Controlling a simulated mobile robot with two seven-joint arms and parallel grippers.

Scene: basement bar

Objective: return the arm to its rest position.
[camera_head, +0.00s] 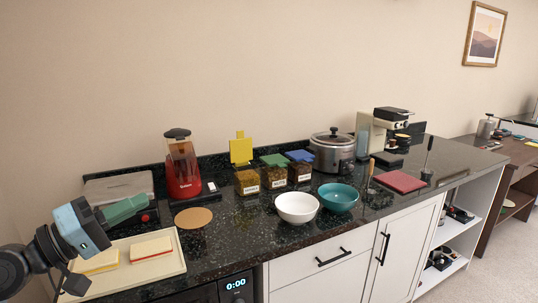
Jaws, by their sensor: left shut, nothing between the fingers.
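My left arm comes in at the lower left, above the left end of the dark counter (235,240). My left gripper (101,216) is at the end of this arm, beside a light-blue and black block of it. It is shut and empty. Its fingertips are small in the picture and hard to make out. My right gripper is not in view.
A cream tray (165,270) with two sponge-like blocks lies below the arm. A red blender (182,170), a round cork mat (193,217), lidded jars, a white bowl (296,208) and a teal bowl (338,198) stand to the right. Open air lies above the counter.

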